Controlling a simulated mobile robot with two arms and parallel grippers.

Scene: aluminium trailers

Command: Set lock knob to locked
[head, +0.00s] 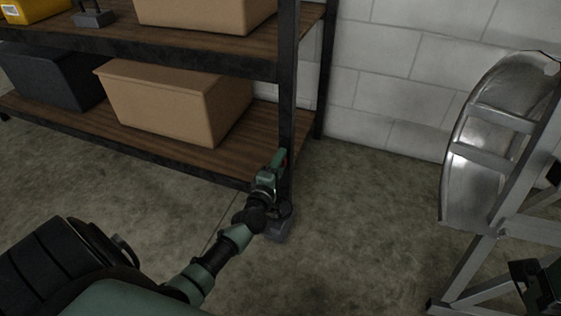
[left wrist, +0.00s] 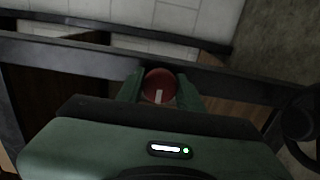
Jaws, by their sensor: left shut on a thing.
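The lock knob (left wrist: 159,86) is round and red with a white pointer mark. In the left wrist view it sits between the two green fingers of my left gripper (left wrist: 160,92), which is shut on it. The white mark points toward the bottom of that view, close to straight.
The shelf rack (head: 289,70) has a dark metal frame and wooden boards. A cardboard box (head: 165,108) and a dark bin (head: 52,80) stand on its lower board. A silver aluminium frame with a wheel guard (head: 480,150) stands at right. Concrete floor (head: 360,220) between them is clear.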

